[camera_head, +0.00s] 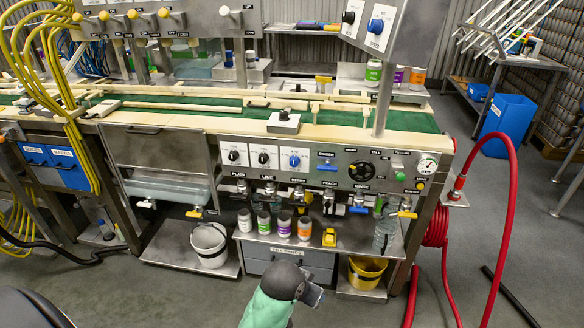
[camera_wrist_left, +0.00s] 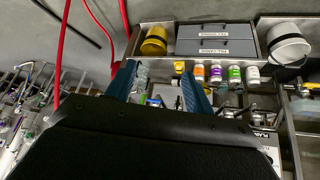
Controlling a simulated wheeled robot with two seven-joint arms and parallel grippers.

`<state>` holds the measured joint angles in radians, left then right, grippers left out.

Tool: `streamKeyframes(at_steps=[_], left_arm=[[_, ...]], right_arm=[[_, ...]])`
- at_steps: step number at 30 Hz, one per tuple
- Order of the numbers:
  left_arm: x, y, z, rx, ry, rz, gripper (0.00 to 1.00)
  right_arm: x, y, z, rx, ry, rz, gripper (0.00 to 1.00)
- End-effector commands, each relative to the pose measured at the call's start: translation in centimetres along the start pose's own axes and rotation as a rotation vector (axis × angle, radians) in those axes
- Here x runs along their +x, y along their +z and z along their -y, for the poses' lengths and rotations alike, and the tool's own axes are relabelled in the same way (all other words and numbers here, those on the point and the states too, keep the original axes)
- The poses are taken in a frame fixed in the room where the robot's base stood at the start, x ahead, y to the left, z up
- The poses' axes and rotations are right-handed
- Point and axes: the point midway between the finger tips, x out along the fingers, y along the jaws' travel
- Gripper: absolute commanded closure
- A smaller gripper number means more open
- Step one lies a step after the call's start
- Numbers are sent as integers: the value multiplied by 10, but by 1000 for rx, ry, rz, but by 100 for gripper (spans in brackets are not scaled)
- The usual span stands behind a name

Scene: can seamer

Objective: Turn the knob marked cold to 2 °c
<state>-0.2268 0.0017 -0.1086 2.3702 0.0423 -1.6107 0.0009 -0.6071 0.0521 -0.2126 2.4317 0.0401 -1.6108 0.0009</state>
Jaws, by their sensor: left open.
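Three knobs on white plates sit in the front panel: a black knob (camera_head: 233,155), a second black knob (camera_head: 263,158) and a blue knob (camera_head: 294,161). A tilted upper panel carries another black knob (camera_head: 348,17) and another blue knob (camera_head: 376,26). Their lettering and scales are too small to read, so I cannot tell which is marked cold. My left gripper (camera_head: 314,296) is low in front of the station, well below the knobs. In the left wrist view its two blue fingers (camera_wrist_left: 157,82) are apart with nothing between them. My right gripper is not in view.
Taps line the panel's lower edge, above a shelf with several small jars (camera_head: 284,228) and a yellow item (camera_head: 329,237). A white bucket (camera_head: 210,245) and a yellow bucket (camera_head: 366,272) stand lower. A red hose (camera_head: 514,190) arches at the right.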

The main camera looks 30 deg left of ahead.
Motion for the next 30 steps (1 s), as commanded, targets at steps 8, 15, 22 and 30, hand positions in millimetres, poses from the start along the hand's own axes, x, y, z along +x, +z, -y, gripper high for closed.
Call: streamKeyframes(at_steps=[8, 15, 22, 30], left_arm=[[19, -112, 58, -93, -44, -149, 47], [42, -213, 127, -104, -94, -362, 47], [78, -259, 195, -16, -205, -557, 47], [106, -271, 243, 210, -431, -748, 47]], right_arm=[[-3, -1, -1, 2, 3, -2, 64], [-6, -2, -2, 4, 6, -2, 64], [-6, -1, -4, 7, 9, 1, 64], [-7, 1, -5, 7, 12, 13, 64]])
